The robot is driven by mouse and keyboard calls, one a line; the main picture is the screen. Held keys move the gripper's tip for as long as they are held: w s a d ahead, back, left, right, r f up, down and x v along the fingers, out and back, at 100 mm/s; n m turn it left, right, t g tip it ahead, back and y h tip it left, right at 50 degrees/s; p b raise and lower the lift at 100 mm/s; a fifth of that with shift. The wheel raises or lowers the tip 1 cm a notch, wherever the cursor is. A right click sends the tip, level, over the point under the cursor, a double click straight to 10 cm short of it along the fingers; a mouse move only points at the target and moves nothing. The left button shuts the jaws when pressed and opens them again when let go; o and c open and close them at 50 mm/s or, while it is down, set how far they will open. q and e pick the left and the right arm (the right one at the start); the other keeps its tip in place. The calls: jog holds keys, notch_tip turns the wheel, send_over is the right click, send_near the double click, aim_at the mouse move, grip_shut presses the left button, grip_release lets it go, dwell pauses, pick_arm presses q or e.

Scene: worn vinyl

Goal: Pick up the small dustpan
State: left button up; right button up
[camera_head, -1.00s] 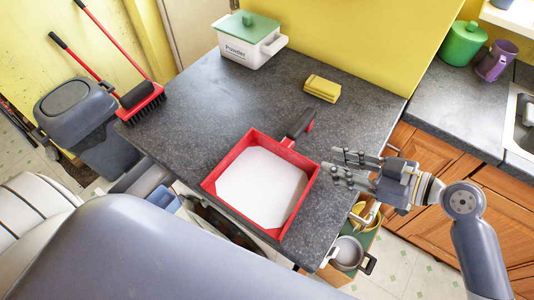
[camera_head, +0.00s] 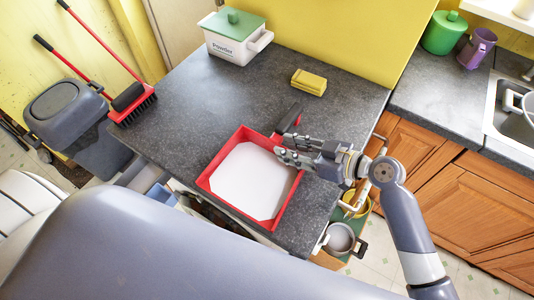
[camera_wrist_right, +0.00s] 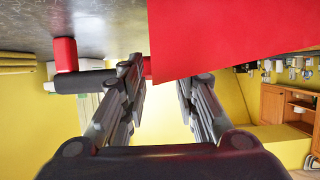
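The small dustpan (camera_head: 239,136) lies on the grey speckled table, a red square pan with a white inside. Its dark handle (camera_head: 290,117) points to the back right. My right gripper (camera_head: 283,150) is at the pan's right back corner, near the base of the handle, its fingers partly covering the rim. In the right wrist view the fingers (camera_wrist_right: 165,78) are apart with nothing gripped. The red pan (camera_wrist_right: 225,40) fills the top right there, and the handle (camera_wrist_right: 84,80) runs left behind one finger. Contact cannot be told. My left gripper is not in view.
A yellow sponge (camera_head: 309,81) and a white powder box with green lid (camera_head: 236,38) stand farther back on the table (camera_head: 190,95). A red-black brush (camera_head: 132,106) is at the left edge. A pot (camera_head: 341,240) sits below the right edge.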

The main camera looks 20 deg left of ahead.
grip_shut()
